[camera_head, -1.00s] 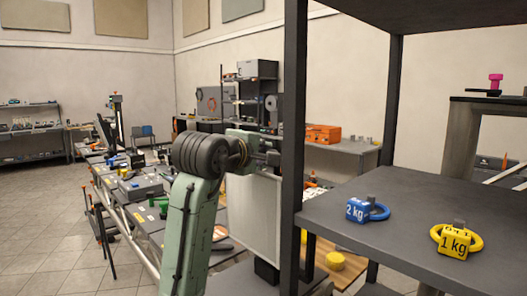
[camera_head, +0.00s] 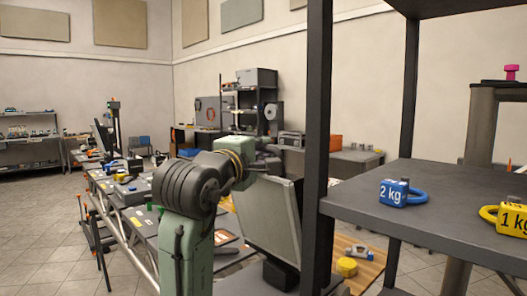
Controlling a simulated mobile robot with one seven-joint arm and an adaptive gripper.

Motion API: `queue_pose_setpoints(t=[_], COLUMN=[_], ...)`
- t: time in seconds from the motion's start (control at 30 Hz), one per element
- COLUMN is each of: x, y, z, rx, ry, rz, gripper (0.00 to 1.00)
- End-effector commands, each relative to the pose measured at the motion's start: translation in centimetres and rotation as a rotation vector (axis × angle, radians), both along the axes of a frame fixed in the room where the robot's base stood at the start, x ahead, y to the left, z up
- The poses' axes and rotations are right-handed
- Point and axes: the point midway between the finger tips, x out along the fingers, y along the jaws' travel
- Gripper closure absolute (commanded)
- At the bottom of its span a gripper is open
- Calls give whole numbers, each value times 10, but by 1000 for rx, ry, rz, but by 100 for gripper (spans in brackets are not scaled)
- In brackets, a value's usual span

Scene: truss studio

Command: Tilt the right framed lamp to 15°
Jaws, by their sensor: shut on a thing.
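The framed lamp (camera_head: 262,218) is a pale flat panel with a grey frame, just right of my arm and behind the dark post. It leans from upright, and its foot rests on a dark base (camera_head: 281,275). My gripper (camera_head: 268,161) is at the lamp's upper edge and is shut on the frame. The wrist and the arm hide the fingertips and part of the upper left of the panel. The tilt angle cannot be read from here.
A dark shelf (camera_head: 440,205) with a blue 2 kg weight (camera_head: 394,192) and a yellow 1 kg weight (camera_head: 514,219) stands close on the right. Its post (camera_head: 317,130) rises beside the lamp. A cluttered bench (camera_head: 140,215) runs off to the left. A yellow puck (camera_head: 347,267) sits right of the lamp.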

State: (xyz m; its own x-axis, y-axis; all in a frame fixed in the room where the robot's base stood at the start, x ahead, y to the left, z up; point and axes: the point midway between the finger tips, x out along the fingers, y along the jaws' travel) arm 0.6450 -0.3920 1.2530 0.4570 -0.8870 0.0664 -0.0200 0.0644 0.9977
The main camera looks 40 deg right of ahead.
Motion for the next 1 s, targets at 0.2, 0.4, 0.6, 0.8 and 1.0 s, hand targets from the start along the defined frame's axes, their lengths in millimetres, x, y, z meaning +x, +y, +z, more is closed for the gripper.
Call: queue_pose_setpoints(t=[0.2, 0.4, 0.6, 0.8, 1.0], x=[0, 0, 0, -5, -24], y=[0, 0, 0, 11, 46], z=[0, 0, 0, 0, -2], rx=[1, 0, 0, -2, -3], ry=[0, -1, -1, -2, -4], rz=[0, -1, -1, -1, 0], gripper=[79, 68, 68, 68, 68])
